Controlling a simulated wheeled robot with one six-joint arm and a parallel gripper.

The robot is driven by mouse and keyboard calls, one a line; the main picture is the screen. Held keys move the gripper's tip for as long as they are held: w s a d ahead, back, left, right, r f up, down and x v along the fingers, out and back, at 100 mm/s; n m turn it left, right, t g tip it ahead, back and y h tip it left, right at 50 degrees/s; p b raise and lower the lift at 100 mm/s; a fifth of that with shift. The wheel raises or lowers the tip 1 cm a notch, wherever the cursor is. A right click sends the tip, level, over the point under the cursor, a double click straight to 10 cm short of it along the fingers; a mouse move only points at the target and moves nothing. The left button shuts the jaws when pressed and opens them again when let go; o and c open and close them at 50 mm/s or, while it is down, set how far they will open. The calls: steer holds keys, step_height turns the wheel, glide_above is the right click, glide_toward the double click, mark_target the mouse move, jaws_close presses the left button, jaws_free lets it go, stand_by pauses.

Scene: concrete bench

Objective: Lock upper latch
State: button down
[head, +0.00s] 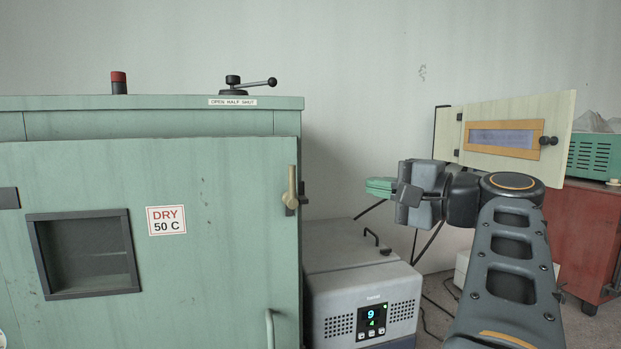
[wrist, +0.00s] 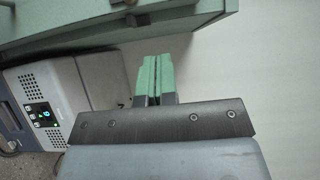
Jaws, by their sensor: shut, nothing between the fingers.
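A green cabinet (head: 90,250) fills the left of the head view, and its door looks closed or nearly so. The upper latch (head: 291,187) is a brass-coloured lever at the door's upper right edge. It stands upright, with a dark bracket (head: 303,199) beside it. My gripper (head: 368,187) is to the right of the latch, apart from it, with its green fingers together and pointing left. In the wrist view the fingers (wrist: 155,62) are shut with nothing between them, below the cabinet's edge (wrist: 200,22).
A grey box with a display (head: 365,310) stands on the floor right of the cabinet. A pale panel (head: 555,125) stands behind my arm. A red cabinet (head: 585,235) bears a green device (head: 595,157).

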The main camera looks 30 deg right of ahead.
steer(key=p, duration=0.3)
glide_toward(290, 185)
steer(key=w+d+r, duration=0.1)
steer(key=w+d, duration=0.2)
steer(key=w, duration=0.2)
steer(key=shift+w+a+p, duration=0.3)
steer(key=shift+w+a, duration=0.05)
steer(key=shift+a, duration=0.3)
steer(key=shift+w+a+p, duration=0.3)
steer(key=shift+w+a, duration=0.05)
steer(key=shift+a, duration=0.25)
steer(key=shift+w+a+p, duration=0.3)
steer(key=shift+w+a, duration=0.1)
steer(key=shift+a, duration=0.25)
